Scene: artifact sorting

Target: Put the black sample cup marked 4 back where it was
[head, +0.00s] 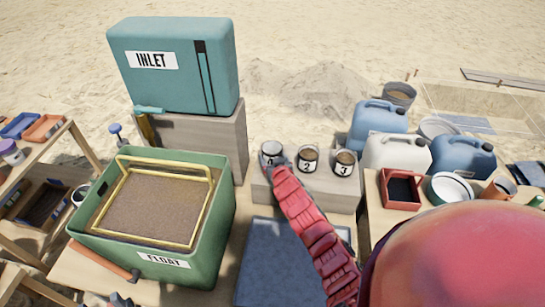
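Three dark sample cups stand in a row on a pale block (324,188). The middle cup (308,159) is marked 2 and the right cup (344,163) is marked 3. The left cup (270,149) has its mark partly covered by my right gripper (273,163). I cannot make out a cup marked 4. The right gripper is at the front of the left cup, at the end of my red arm from the lower right. Its fingers are too small and hidden to tell open from shut. My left gripper is not in view.
A green tub (215,222) labelled FLOAT, holding a yellow-framed screen (207,190), stands left. Behind it a teal INLET tank (180,90) sits on a block. Jugs (395,152) and a red tray (384,190) crowd the right. A grey slab (262,262) lies clear in front.

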